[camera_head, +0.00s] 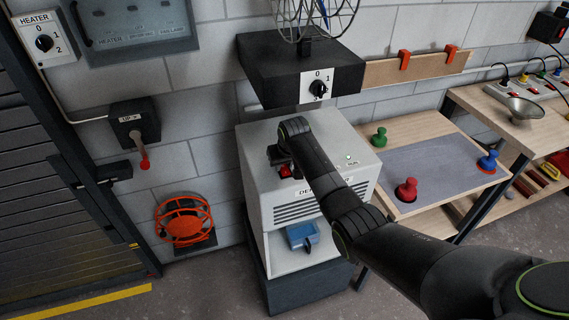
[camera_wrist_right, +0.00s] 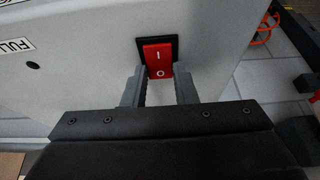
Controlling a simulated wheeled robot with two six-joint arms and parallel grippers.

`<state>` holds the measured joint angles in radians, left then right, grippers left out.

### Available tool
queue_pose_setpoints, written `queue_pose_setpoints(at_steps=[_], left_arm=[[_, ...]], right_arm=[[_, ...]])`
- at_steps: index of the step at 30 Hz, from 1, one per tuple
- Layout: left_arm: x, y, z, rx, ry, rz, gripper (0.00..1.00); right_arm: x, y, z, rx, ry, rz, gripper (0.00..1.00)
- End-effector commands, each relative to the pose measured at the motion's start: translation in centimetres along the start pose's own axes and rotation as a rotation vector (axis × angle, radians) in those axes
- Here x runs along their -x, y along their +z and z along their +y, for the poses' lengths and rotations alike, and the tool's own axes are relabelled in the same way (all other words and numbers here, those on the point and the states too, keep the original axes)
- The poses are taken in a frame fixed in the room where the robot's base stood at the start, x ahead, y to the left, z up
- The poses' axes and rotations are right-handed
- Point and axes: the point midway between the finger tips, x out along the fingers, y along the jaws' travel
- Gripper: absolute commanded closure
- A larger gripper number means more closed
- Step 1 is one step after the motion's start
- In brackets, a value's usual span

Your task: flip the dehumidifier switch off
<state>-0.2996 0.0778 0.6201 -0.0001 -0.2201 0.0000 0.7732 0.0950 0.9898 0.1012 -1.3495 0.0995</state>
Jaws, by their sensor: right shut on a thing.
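The dehumidifier (camera_head: 330,172) is a light grey cabinet with a vent and an open lower bay holding a blue tank (camera_head: 301,234). Its red rocker switch (camera_wrist_right: 158,58), marked I and O, sits in a black frame on the top in the right wrist view. My right gripper (camera_wrist_right: 159,84) has a finger on each side of the switch's O end, shut on it. I cannot tell which way the rocker is tipped. In the head view my right gripper (camera_head: 280,158) is over the top's left side, and the arm hides part of the cabinet. My left gripper is not in view.
A black shelf box with a dial (camera_head: 318,89) and a wire fan hangs above the cabinet. A workbench with green, red (camera_head: 406,190) and blue knobbed pieces stands right.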

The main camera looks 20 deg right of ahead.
Motion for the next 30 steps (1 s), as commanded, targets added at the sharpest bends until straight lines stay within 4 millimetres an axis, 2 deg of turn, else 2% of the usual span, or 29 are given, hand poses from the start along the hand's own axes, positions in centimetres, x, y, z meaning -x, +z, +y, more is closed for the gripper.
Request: queue_pose_setpoints(at_steps=[10, 20, 30], left_arm=[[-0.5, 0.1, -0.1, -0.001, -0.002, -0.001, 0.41], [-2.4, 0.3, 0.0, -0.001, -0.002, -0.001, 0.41], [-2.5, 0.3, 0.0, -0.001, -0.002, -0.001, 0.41]], right_arm=[[-0.2, -0.5, 0.0, 0.002, 0.001, -0.098, 0.97], [-0.6, -0.7, 0.0, 0.001, 0.001, -0.236, 0.97], [-0.3, -0.8, 0.0, 0.0, 0.0, -0.26, 0.97]])
